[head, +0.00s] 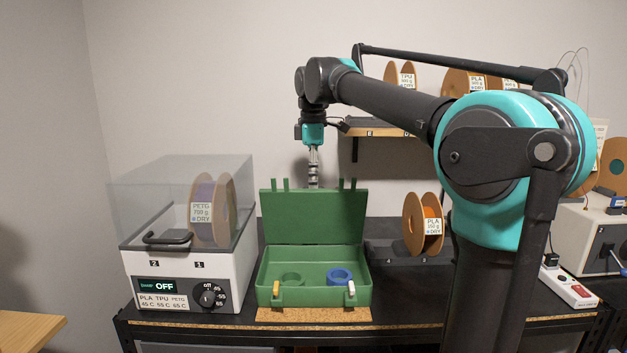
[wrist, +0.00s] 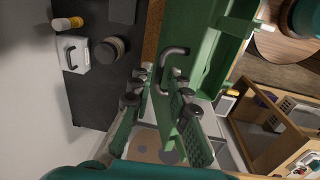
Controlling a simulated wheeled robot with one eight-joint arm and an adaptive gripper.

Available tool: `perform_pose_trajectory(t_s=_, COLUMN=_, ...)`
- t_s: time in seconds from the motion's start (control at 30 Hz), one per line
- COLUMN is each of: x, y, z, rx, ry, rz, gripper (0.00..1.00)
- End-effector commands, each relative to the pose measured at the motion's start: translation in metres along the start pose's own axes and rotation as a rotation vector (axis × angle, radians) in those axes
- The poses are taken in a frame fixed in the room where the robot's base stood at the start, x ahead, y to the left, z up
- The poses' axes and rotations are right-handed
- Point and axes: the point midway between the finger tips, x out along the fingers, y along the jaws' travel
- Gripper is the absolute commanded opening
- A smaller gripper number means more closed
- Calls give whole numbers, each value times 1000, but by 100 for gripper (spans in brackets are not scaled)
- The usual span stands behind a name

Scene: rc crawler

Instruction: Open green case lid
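The green case (head: 314,297) stands on the dark bench. Its lid (head: 313,217) is raised about upright at the back, its inner side facing the head camera. A green ring (head: 291,279) and a blue ring (head: 340,276) lie inside. My gripper (head: 313,182) points down behind the lid's top edge, its tips hidden by the lid in the head view. In the wrist view my gripper's fingers (wrist: 162,95) are apart, beside the green lid (wrist: 181,30) and its grey handle (wrist: 173,68). I cannot tell whether they touch it.
A white dryer box (head: 190,275) with a clear cover stands close at the left. A spool (head: 423,225) stands to the right of the case. A wall shelf (head: 377,131) with spools is behind my arm. A power strip (head: 569,288) lies at far right.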

Motion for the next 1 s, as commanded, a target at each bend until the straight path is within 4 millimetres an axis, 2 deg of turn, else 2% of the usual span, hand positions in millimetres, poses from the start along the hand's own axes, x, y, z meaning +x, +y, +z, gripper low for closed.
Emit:
perform_pose_trajectory(t_s=0.3, x=2, y=0, z=0, rx=0, ry=0, rz=0, gripper=17)
perform_pose_trajectory(t_s=0.43, x=2, y=0, z=0, rx=0, ry=0, rz=0, gripper=1)
perform_pose_trajectory(t_s=0.47, x=2, y=0, z=0, rx=0, ry=0, rz=0, gripper=0)
perform_pose_trajectory(t_s=0.87, x=2, y=0, z=0, rx=0, ry=0, rz=-1, gripper=0)
perform_pose_trajectory(t_s=1.0, x=2, y=6, z=0, rx=1, ry=-1, rz=-22, gripper=0)
